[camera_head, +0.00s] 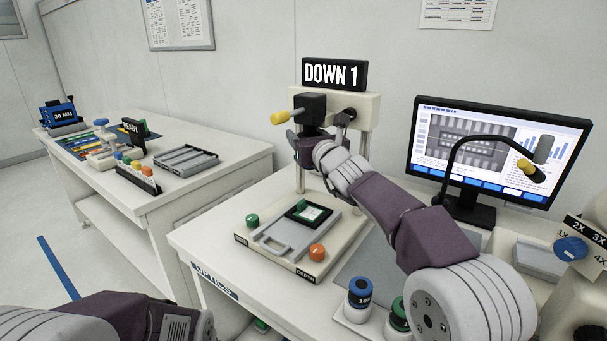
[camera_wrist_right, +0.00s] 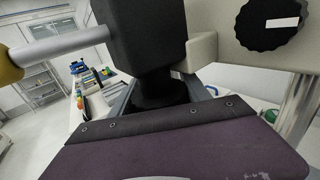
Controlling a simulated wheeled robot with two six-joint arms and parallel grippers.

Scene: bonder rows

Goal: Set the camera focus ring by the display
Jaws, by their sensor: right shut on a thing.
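The display (camera_head: 335,74) above the camera stand reads "DOWN 1". The camera is a black box (camera_head: 312,104) on a cream stand (camera_head: 364,107), with a yellow knob (camera_head: 280,117) on a rod at its left. In the right wrist view, the camera box (camera_wrist_right: 147,35) hangs over a dark round focus ring (camera_wrist_right: 158,92). My right gripper (camera_head: 318,140) is shut on this ring just below the box; its fingertips are mostly hidden. A black knob (camera_head: 350,114) sits to the right on the stand, with a white mark in the wrist view (camera_wrist_right: 268,22). My left gripper is outside the view.
Below the camera is a base with a grey tray (camera_head: 276,246), a green knob (camera_head: 252,220) and an orange knob (camera_head: 317,251). A monitor (camera_head: 495,150) stands at the right behind my arm. Blue (camera_head: 360,291) and green lens pieces stand in front. Another bench is left.

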